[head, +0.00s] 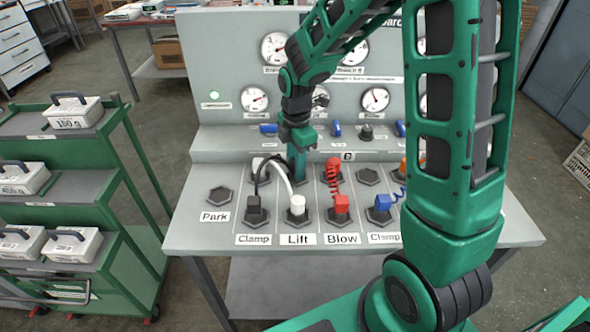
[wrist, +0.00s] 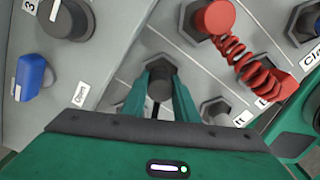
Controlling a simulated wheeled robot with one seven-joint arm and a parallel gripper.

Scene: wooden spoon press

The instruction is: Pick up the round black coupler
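My gripper (head: 298,172) points down at the back row of sockets on the sloped panel, above the "Lift" column. In the wrist view my gripper (wrist: 160,80) has its two green fingers on either side of a dark round piece (wrist: 159,86), which looks like the round black coupler. Whether the fingers touch it cannot be told. In the head view my fingers mostly hide it. A black hose (head: 265,164) arcs from that spot to a square black coupler (head: 256,208) in the front "Clamp" socket.
A round red coupler (head: 333,165) with a coiled hose stands just right of my gripper. A white coupler (head: 297,205) and a blue coupler (head: 381,203) sit in the front row. The "Park" socket (head: 219,195) is empty. Gauges (head: 254,98) line the upright panel behind.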

